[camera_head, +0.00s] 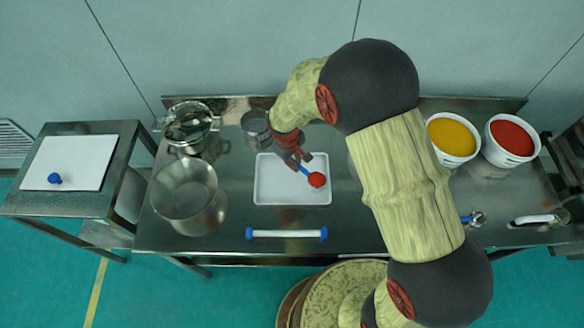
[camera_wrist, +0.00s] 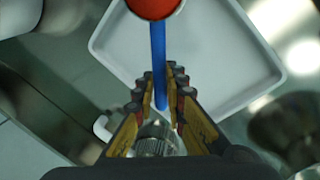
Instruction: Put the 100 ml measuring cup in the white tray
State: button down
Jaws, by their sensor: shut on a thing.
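A small measuring cup (camera_head: 317,180) has a blue handle and a red head or red contents; no volume marking is readable. My gripper (camera_head: 298,162) is shut on its blue handle. In the wrist view the handle (camera_wrist: 158,55) runs between the fingertips, and the red end (camera_wrist: 153,8) is cut off by the top edge. The white tray (camera_head: 271,188) lies flat on the steel table, and its bare floor also shows in the wrist view (camera_wrist: 222,62). The cup appears over the tray's right half; I cannot tell whether it touches the floor.
A large steel pot (camera_head: 184,190), a glass-lidded pot (camera_head: 188,125) and a small steel container (camera_head: 256,127) stand left and behind. A blue-ended white roller (camera_head: 286,233) lies in front. Tubs of yellow powder (camera_head: 452,136) and red powder (camera_head: 513,138) stand right.

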jog(key=shift+w+a+f, duration=0.1)
jog(key=shift+a+f, duration=0.2)
jog(key=shift+f, duration=0.1)
jog(key=shift+w+a+f+b, duration=0.15)
jog(key=shift+f+b, duration=0.3)
jog(key=shift+f, duration=1.2)
jog(key=shift+f, duration=0.1)
jog(key=c, duration=1.8)
grip_release()
